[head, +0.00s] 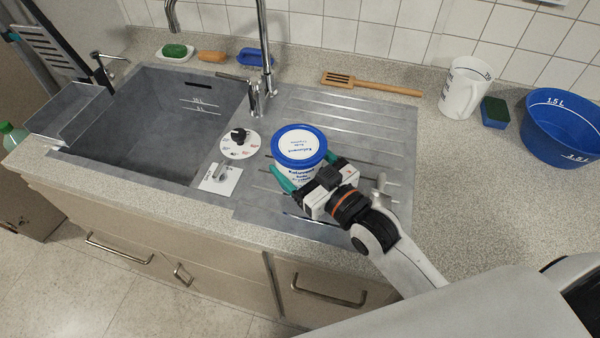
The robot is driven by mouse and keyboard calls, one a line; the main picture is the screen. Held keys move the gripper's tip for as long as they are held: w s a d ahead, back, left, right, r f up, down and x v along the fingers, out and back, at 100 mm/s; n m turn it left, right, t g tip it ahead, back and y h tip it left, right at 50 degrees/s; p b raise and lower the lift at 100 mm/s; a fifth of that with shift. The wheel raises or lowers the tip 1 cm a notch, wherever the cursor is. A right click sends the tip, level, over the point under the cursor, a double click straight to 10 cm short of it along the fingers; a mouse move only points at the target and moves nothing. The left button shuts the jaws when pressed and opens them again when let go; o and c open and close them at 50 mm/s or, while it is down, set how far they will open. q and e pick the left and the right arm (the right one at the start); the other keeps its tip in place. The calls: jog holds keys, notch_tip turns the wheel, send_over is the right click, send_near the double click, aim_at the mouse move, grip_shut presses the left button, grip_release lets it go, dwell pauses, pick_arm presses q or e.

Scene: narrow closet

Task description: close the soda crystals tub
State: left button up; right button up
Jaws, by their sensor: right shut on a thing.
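The soda crystals tub (289,171) is a white tub with a printed label, standing on the ribbed drainer beside the sink. A round lid (299,142) with a blue rim and a white printed centre sits on its top. I cannot tell whether the lid is pressed down all round. My right gripper (307,180) comes in from the lower right and is shut around the tub's body, with one teal finger on each side, below the lid. The gripper hides part of the tub's near side. My left gripper is not in view.
The grey sink basin (150,122) lies left, with a tall tap (266,60) behind. The counter (465,190) right of the drainer is clear.

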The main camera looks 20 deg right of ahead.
jog(key=shift+f, duration=1.8)
jog(key=shift+f, duration=0.2)
jog(key=o, duration=1.3)
jog(key=shift+r, duration=0.2)
jog(key=shift+s+d+f, duration=0.1)
jog(key=shift+s+f, duration=0.05)
jog(key=shift+s, duration=0.2)
jog(key=b+v, duration=0.2)
jog(key=v, duration=0.9)
jog(key=shift+s, duration=0.15)
